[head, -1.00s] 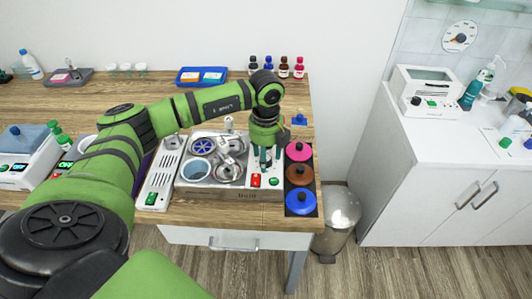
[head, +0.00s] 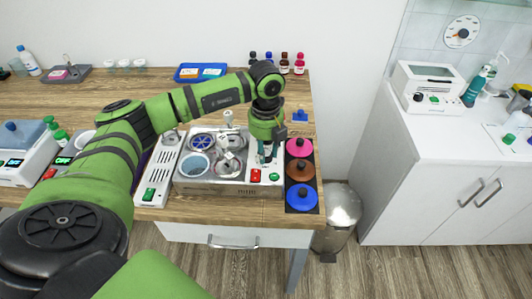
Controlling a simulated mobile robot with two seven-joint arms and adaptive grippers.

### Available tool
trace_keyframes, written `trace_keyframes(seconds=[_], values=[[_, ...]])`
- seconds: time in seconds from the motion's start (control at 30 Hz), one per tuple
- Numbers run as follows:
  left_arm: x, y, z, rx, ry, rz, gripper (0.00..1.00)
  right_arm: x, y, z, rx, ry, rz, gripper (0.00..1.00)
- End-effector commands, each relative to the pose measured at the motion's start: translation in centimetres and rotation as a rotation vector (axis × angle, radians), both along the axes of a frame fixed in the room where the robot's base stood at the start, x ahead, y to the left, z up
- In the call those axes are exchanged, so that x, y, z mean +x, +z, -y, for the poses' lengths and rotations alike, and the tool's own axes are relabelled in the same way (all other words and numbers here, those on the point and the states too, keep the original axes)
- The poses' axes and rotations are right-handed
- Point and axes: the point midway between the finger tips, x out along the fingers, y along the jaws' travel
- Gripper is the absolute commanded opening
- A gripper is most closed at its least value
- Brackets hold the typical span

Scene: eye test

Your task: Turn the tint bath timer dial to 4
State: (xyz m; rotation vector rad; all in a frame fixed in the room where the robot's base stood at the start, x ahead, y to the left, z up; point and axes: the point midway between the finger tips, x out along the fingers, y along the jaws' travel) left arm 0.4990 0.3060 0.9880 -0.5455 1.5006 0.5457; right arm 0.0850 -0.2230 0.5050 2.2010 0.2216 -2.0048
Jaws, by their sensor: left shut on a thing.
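The tint bath (head: 215,188) is a silver unit on the wooden bench, with several round wells and a red and a green switch on its front. My left gripper (head: 267,158) points down over the right part of its top panel. Its fingers are closed on what appears to be the timer dial, which the fingers mostly hide. I cannot read the dial's number or pointer. My right gripper is not in view.
Pink, brown and blue lidded pots (head: 301,172) stand in a row close to the right of the gripper. A white slotted unit (head: 158,178) adjoins the bath at left. Small bottles (head: 284,63) stand at the back. A metal bin (head: 341,210) stands on the floor.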

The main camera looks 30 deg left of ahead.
Motion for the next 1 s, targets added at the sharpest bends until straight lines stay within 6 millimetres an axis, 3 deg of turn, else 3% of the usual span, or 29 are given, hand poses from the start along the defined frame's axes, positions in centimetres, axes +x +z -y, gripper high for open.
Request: trace_keyframes(seconds=[0.3,1.0], values=[[0.0,-0.4,0.0,0.001,-0.301,0.002,0.00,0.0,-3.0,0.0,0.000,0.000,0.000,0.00],[0.0,-0.3,0.0,0.000,-0.965,0.001,0.00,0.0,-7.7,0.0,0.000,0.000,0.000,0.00]])
